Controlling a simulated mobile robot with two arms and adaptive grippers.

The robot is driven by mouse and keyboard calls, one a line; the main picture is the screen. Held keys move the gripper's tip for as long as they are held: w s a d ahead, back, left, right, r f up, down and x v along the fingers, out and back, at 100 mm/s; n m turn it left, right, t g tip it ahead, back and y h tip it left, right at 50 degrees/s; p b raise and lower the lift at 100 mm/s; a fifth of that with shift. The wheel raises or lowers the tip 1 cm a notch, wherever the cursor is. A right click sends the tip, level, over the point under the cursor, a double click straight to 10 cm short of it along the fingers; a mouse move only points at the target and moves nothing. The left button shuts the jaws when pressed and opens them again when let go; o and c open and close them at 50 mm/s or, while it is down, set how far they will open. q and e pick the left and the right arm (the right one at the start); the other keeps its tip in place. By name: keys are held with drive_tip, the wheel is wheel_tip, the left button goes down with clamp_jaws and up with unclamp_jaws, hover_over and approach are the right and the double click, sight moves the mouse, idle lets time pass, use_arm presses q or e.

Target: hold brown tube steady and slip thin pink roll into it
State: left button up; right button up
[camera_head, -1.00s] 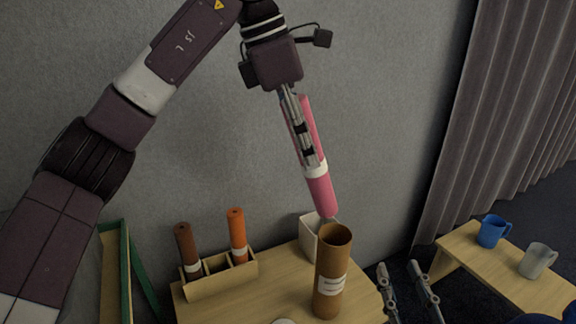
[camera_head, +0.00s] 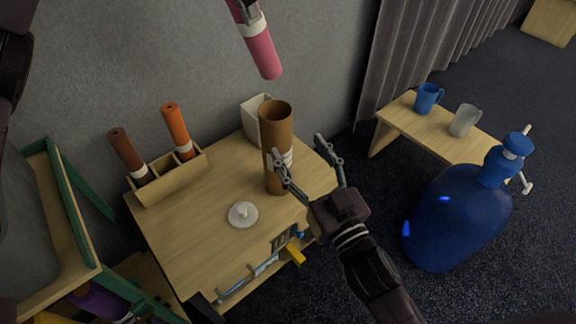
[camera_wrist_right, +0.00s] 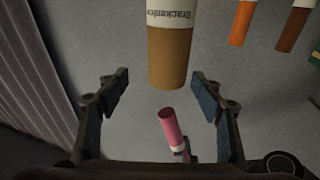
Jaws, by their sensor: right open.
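The brown tube (camera_head: 276,150) stands upright on the small wooden table, with its open end up and a white label. My right gripper (camera_head: 299,148) is open, beside the tube's right front. In the right wrist view the brown tube (camera_wrist_right: 171,50) appears between its spread fingers, apart from both pads. The thin pink roll (camera_head: 262,50), with a white band, hangs tilted above the tube and slightly left of it. My left gripper (camera_head: 246,14), mostly cut off by the top edge, is shut on it. The pink roll also shows in the right wrist view (camera_wrist_right: 170,126).
A wooden rack (camera_head: 172,183) holds a dark brown roll (camera_head: 128,155) and an orange roll (camera_head: 177,130). A white lid-like disc (camera_head: 243,214) lies on the table (camera_head: 190,235). A white bin (camera_head: 253,115) stands behind the tube. A large blue bottle (camera_head: 455,220) stands right.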

wheel_tip(320, 180, down, 8)
drive_tip(key=w+a+g, duration=0.1)
drive_tip(key=w+a, duration=0.1)
drive_tip(key=x, duration=1.2)
drive_tip(key=shift+f, duration=0.3)
drive_tip(key=shift+w+a, duration=0.1)
drive_tip(key=c, duration=1.5)
